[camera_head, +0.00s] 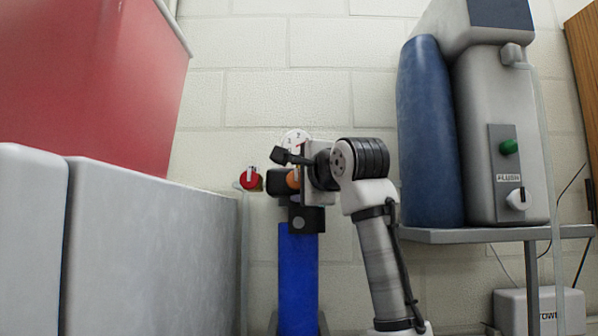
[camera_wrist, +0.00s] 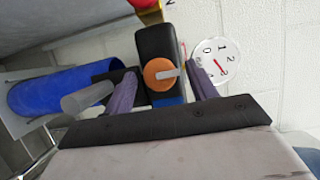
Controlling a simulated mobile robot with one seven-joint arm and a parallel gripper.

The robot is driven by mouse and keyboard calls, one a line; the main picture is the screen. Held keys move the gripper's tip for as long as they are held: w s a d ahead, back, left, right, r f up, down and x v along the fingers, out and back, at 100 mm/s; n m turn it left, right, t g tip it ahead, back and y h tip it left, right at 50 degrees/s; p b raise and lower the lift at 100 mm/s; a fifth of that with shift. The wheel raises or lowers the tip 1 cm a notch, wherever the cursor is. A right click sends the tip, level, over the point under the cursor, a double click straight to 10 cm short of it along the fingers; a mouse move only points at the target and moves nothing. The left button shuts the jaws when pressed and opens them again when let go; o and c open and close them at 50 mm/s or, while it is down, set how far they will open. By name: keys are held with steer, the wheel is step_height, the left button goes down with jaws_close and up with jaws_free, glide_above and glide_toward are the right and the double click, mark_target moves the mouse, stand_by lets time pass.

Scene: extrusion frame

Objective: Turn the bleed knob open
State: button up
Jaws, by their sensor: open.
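My gripper (camera_wrist: 162,72) is open, one finger on each side of the knob and block. I cannot tell whether either finger touches. In the head view only a sliver of the orange knob (camera_head: 293,180) shows, left of my gripper (camera_head: 303,181); my wrist covers much of that area.
A white dial gauge (camera_wrist: 213,62) with a red needle is beside the right finger. A red knob (camera_head: 250,180) is left of the block. A blue cylinder (camera_head: 298,275) stands below. A grey cabinet (camera_head: 150,235) bounds the left; a shelf (camera_head: 470,235) with a flush unit is right.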

steer(key=shift+w, duration=0.2)
steer(key=c, duration=1)
